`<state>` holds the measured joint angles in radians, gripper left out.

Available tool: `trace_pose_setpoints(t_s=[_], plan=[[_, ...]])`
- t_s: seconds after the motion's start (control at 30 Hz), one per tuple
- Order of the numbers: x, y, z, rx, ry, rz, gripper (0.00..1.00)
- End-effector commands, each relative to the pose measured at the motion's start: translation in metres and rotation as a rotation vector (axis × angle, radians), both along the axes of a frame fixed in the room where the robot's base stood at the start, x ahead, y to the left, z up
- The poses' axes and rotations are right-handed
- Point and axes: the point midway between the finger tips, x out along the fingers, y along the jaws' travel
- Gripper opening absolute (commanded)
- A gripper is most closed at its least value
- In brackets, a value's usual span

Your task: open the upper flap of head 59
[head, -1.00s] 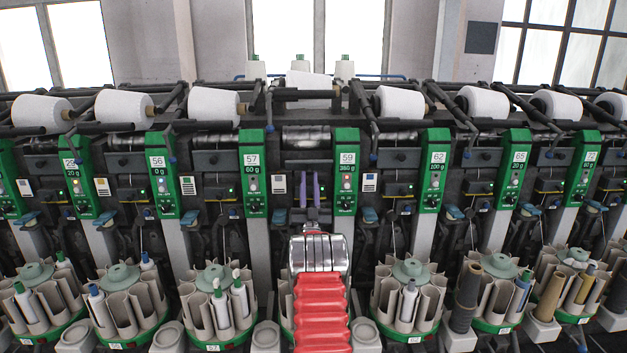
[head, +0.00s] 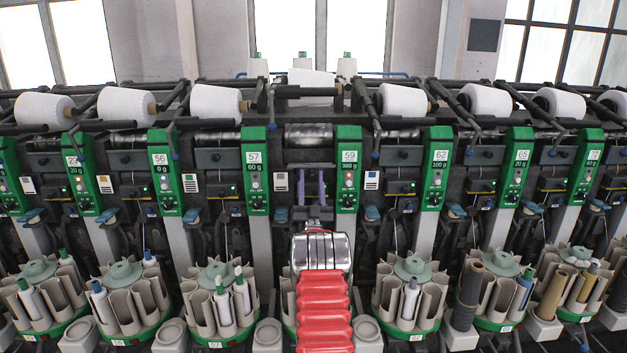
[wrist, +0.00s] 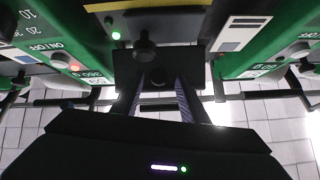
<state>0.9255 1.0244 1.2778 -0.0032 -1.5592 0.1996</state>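Head 59 has a green panel (head: 348,170) with its number on top, right of my gripper in the head view. In the wrist view, which looks from below, a green panel (wrist: 50,50) is at upper left. A dark flap block (wrist: 190,66) with a round knob lies ahead of my fingers; its front in the head view (head: 308,157) is partly covered by them. My gripper (head: 311,178) is open, its two purple fingers apart and pointing at the block. In the wrist view the fingertips (wrist: 167,80) are close to the knob; contact cannot be told.
Green panels of head 57 (head: 255,170) and head 62 (head: 436,170) stand on either side. A yellow strip with a green lamp (wrist: 116,36) is near the block. Bobbin carousels (head: 411,290) stand below, and white cones (head: 402,100) sit along the top.

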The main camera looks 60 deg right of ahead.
Motion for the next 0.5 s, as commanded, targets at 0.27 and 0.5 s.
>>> trace_pose_setpoints(t_s=[0.27,0.5], plan=[[0.0,0.001,0.03,-0.004,-0.003,0.0,0.4],[0.001,0.001,0.071,-0.004,-0.002,0.002,0.4]])
